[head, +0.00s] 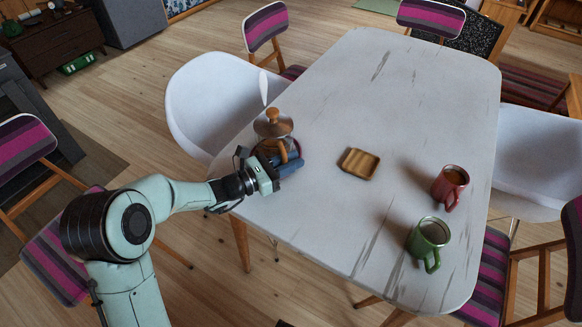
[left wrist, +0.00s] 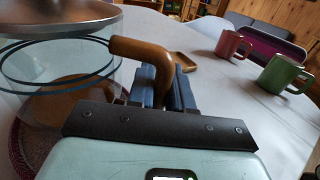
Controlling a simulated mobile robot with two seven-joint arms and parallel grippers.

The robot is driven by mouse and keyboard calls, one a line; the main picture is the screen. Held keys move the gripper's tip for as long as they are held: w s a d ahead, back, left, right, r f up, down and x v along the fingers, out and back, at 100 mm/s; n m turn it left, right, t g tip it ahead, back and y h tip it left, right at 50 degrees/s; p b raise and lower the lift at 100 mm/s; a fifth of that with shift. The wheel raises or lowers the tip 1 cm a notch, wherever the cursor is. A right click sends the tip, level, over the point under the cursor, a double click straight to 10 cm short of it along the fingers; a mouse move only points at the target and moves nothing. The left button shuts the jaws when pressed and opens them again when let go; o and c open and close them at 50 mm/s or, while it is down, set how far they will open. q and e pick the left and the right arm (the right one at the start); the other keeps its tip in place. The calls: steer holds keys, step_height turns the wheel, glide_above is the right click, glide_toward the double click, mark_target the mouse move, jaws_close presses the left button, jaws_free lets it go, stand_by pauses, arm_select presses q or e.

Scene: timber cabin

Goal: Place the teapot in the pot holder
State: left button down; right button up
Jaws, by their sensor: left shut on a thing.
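The teapot (head: 272,126) has a clear glass body, a copper-coloured lid and a brown wooden handle. It is upright near the table's left edge; in the left wrist view its glass body (left wrist: 62,75) fills the left side. My left gripper (head: 287,165) is shut on the teapot's handle, with its blue fingers around the handle's lower part (left wrist: 155,65). A square, ridged wooden piece (head: 358,163), which looks like the pot holder, lies flat and empty to the right of the teapot. It shows partly behind the handle in the left wrist view (left wrist: 183,62). My right gripper is out of view.
A dark red round mat (left wrist: 38,145) lies under the teapot; I cannot tell if they touch. A red mug (head: 450,187) and a green mug (head: 429,240) stand at the right on the white table (head: 420,100). Chairs surround the table. The table's far half is clear.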

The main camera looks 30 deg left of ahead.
arm_select(q)
steer(key=shift+f, duration=0.9)
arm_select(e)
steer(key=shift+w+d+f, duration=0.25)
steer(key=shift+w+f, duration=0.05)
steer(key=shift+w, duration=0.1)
arm_select(q)
steer(key=shift+f, duration=0.15)
steer(key=c, duration=1)
jaws_free()
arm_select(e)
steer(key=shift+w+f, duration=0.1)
arm_select(q)
steer(key=shift+s, duration=0.1)
steer(key=p+v, duration=0.1)
steer(key=v, duration=1.1)
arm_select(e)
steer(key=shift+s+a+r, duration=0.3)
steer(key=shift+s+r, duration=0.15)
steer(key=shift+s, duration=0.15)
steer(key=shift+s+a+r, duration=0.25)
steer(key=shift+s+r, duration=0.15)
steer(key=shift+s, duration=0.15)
